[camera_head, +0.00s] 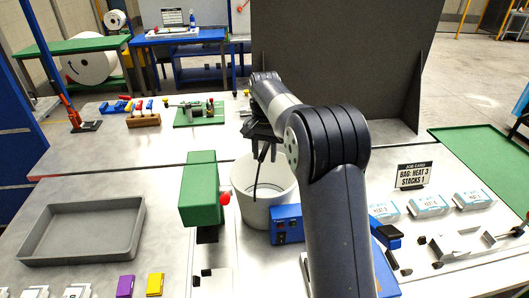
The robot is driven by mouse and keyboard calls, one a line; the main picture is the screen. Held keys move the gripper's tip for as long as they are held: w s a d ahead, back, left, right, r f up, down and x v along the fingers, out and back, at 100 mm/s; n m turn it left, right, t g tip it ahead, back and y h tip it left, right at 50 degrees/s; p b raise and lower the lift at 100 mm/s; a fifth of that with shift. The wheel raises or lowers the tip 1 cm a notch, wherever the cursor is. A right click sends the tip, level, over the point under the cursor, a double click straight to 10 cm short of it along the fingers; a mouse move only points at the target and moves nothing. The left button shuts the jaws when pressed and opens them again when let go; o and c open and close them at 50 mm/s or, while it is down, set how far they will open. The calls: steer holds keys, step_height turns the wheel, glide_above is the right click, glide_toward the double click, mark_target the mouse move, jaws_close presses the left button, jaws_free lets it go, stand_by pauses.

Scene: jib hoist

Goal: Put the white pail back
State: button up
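The white pail (260,214) stands upright on the bench near the middle of the view, between a green block-shaped unit and a blue box. My arm reaches from the lower right, and my gripper (260,150) is over the pail's back rim, pointing down. A thin dark strip runs down from the gripper across the pail's mouth; I cannot tell whether it is a finger or part of the pail. The fingers are dark and small, so I cannot tell whether they are open or hold the rim. My arm hides part of the pail's right side.
The green unit (200,186) with a red knob is close left of the pail, and the blue box (287,222) is close right. A grey tray (84,228) lies at left. White-blue packs (428,204) and a job card (413,176) are right. A dark panel (345,60) stands behind.

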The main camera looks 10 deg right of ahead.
step_height(320, 180, up, 11)
steer(key=shift+r, duration=0.15)
steer(key=shift+o, duration=0.4)
steer(key=shift+r, duration=0.35)
steer(key=s+a+f+t+h+b, duration=0.1)
steer(key=s+f+t+h+b, duration=0.15)
steer(key=s+t, duration=0.3)
steer(key=x, duration=0.5)
steer(key=shift+w+a+f, duration=0.2)
steer(key=shift+w+f, duration=0.05)
steer(key=shift+f, duration=0.15)
steer(key=shift+w+a+p+x, duration=0.1)
steer(key=shift+p+x, duration=0.2)
steer(key=shift+x, duration=0.6)
steer(key=shift+w+a+p+x, duration=0.15)
steer(key=shift+p+x, duration=0.2)
steer(key=shift+x, duration=0.5)
steer(key=shift+w+a+p+x, duration=0.1)
steer(key=shift+p+x, duration=0.2)
steer(key=shift+x, duration=0.6)
steer(key=shift+r, duration=0.1)
